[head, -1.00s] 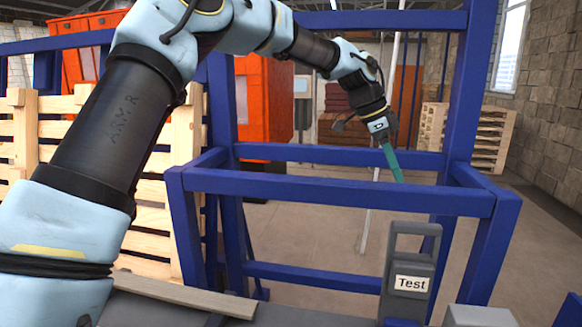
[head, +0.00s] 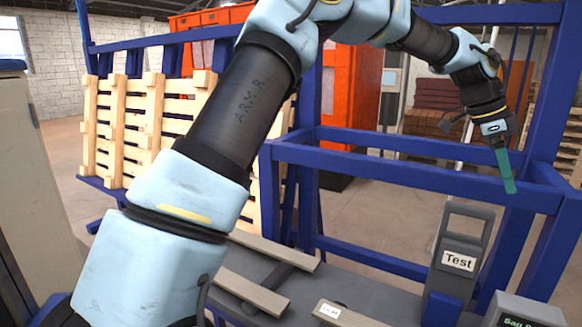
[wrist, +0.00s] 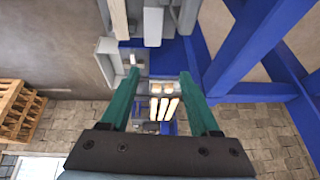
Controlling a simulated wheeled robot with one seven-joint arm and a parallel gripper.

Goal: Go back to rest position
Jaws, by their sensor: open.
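My gripper (head: 507,172) is at the right of the head view, at the end of my raised arm, pointing down near the top rail of the blue frame. Its teal fingers overlap in that view. In the wrist view the two teal fingers of my gripper (wrist: 160,73) stand wide apart with nothing held between them. No task object shows apart from the gripper and arm.
The blue gantry frame (head: 420,171) stands close to my gripper. A grey case labelled Test (head: 458,262) and wooden planks (head: 250,291) lie below. Pale wooden pallets (head: 150,125) lean at left, with orange cabinets (head: 352,85) behind. Floor shows beyond the frame.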

